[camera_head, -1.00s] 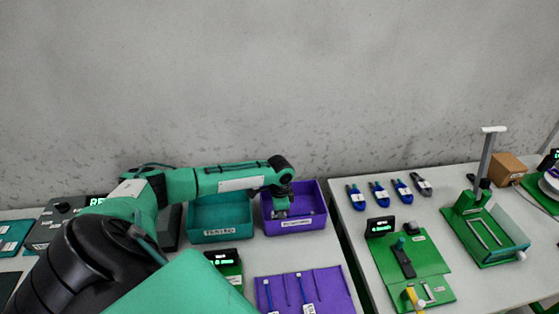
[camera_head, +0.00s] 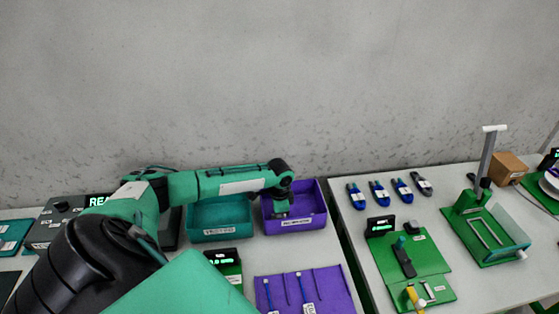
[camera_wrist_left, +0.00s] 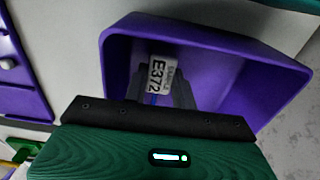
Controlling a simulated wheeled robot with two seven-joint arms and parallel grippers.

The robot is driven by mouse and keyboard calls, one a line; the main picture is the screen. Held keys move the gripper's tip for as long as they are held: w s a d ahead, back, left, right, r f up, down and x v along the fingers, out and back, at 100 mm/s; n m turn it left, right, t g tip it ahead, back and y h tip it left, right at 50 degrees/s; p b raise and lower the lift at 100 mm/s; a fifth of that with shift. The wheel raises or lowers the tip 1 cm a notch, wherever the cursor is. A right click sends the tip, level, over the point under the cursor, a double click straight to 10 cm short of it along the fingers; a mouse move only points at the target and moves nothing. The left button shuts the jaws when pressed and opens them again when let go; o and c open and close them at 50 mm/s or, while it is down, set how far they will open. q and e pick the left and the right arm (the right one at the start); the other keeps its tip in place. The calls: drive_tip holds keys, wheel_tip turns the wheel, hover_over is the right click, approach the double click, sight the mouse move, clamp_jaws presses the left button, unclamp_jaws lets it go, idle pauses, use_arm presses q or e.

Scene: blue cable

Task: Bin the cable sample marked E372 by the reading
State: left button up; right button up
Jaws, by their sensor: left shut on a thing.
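The cable sample marked E372 (camera_wrist_left: 160,76) shows in the left wrist view as a white label with a bit of blue cable. My left gripper (camera_wrist_left: 166,92) is shut on it, over the inside of the purple bin (camera_wrist_left: 225,75). In the head view my left gripper (camera_head: 282,212) reaches down into the purple bin (camera_head: 314,192), and the sample is too small to make out there. The bin's front label is too blurred to read. My right gripper is in neither view.
A teal bin (camera_head: 222,208) stands just left of the purple one. A purple rack (camera_head: 330,287) with blue cables lies in front. A small green device with a display (camera_head: 222,260) is beside it. The right table holds green fixtures (camera_head: 425,258) and several blue tools (camera_head: 379,192).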

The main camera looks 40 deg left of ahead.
use_arm(q)
drive_tip(key=shift+f, duration=0.4)
idle(0.3)
drive_tip(key=o, duration=1.1)
drive_tip(key=shift+r, duration=0.1)
wheel_tip(320, 180, up, 12)
drive_tip(key=p, duration=1.1)
